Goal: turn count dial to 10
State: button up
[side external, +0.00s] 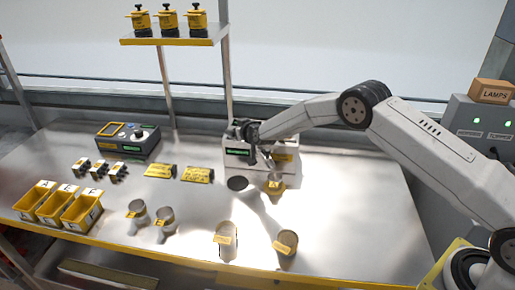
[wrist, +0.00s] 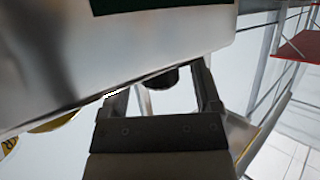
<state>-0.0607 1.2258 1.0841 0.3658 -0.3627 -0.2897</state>
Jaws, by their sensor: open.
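A white machine (side external: 237,152) with a small green display stands at the back middle of the bench. My gripper (side external: 256,150) is at its front, partly covering it in the side view. In the wrist view the machine's pale body (wrist: 150,45) fills the upper left, with a dark display edge at the top. A dark round knob (wrist: 160,78) shows between the two open fingers, at the body's lower edge. I cannot tell whether the fingers touch it. Any scale or number on it is not readable.
A dark control box (side external: 128,140) with a display stands at the back left. Yellow bins (side external: 82,212), metal cups (side external: 226,240) and yellow cards (side external: 160,171) lie on the bench. A yellow-topped item (side external: 274,186) stands just before the machine. A shelf (side external: 175,38) holds three yellow-black pots.

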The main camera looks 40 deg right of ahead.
grip_shut()
jog(key=shift+r+n+y, duration=0.2)
jog(key=shift+n+y, duration=0.5)
jog(key=shift+y, duration=0.2)
dwell(0.4)
grip_release()
jog(key=shift+f, duration=0.1)
jog(key=shift+s, duration=0.2)
jog(key=v, duration=0.7)
dwell(0.6)
jog(key=shift+s, duration=0.2)
